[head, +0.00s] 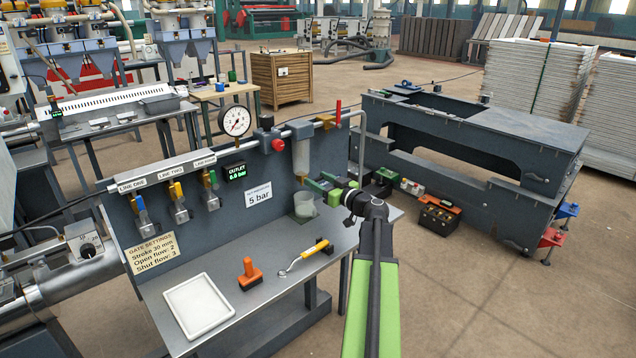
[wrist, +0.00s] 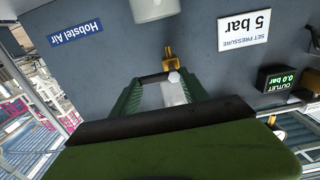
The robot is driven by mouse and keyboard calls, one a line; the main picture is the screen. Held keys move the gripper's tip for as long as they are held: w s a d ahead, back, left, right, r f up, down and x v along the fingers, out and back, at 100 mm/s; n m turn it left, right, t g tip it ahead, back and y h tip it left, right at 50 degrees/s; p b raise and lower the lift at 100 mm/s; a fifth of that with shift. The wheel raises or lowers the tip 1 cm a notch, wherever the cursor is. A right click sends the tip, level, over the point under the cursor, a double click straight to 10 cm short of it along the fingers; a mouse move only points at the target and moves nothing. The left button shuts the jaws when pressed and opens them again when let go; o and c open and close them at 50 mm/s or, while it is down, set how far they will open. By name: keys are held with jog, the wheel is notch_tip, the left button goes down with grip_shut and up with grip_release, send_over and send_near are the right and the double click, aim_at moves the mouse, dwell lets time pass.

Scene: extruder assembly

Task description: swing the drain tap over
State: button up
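The drain tap (head: 301,179) is a small brass fitting under the clear filter bowl (head: 300,157) on the grey panel. My gripper (head: 322,182) has green fingers and is just right of the tap in the head view. In the wrist view my gripper (wrist: 167,82) is open, with the lever between or just beyond its fingertips. I cannot tell whether a finger touches it. A clear cup (head: 304,205) stands below the tap.
Left on the panel are several small valves (head: 179,205) and a round gauge (head: 236,121). The outlet display (wrist: 280,78) reads 0.0 bar.

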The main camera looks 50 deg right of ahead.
jog(key=c, duration=0.7)
jog(key=shift+a+f, duration=0.1)
jog(key=shift+a, duration=0.1)
jog(key=shift+c, duration=0.4)
jog(key=shift+d, duration=0.1)
jog(key=m, duration=0.3)
jog(key=shift+d+f+b, duration=0.1)
jog(key=shift+f+b, duration=0.1)
jog(key=shift+b, duration=0.15)
jog(key=m, duration=0.5)
jog(key=a+f+m+b, duration=0.1)
jog(key=m, duration=0.4)
jog(key=f+m+b, duration=0.1)
jog(key=m, duration=0.3)
jog(key=shift+w+a+m, duration=0.1)
jog(key=shift+a+m, duration=0.1)
jog(key=shift+m, duration=0.2)
